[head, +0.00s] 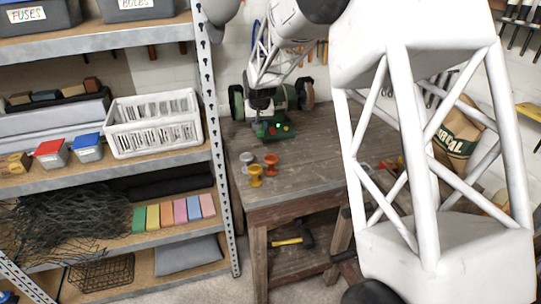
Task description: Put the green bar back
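A green bar (139,219) stands at the left end of a row of coloured bars on the lower shelf at left. Right of it are yellow, orange, pink and blue bars (194,208). My gripper (262,112) is at the back of the workbench, well right of and above the row. It is small, dark and overlaps the green bench grinder (292,98) behind it, so its fingers cannot be made out. A green shape with red and yellow spots (275,131) lies just below it; I cannot tell whether it is part of the grinder.
The wooden workbench (305,172) carries orange and grey spool-like pieces (255,175) near its left edge. A shelf post (218,150) stands between rack and bench. A white basket (155,125) sits on the shelf above the bars; dark netting (60,232) lies left of them.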

